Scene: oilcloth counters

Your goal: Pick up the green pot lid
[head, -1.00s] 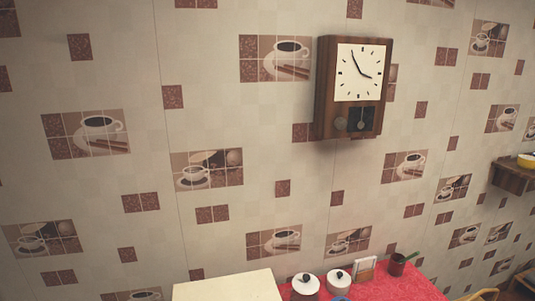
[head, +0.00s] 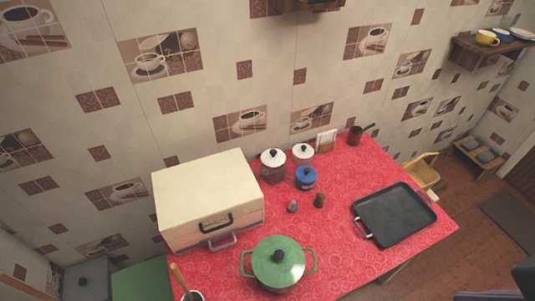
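The green pot lid (head: 270,256) sits on the green pot (head: 278,287) at the front of the red counter in the head view. It has a dark round knob on top. The pot has a green loop handle on each side. Neither of my grippers shows clearly in the head view.
A cream bread box (head: 205,190) stands left of the pot on the red counter (head: 335,235). A black griddle tray (head: 395,214) lies at the right. Lidded pots (head: 272,165), a blue pot (head: 306,178) and small shakers (head: 319,200) stand behind. The counter between pot and griddle is clear.

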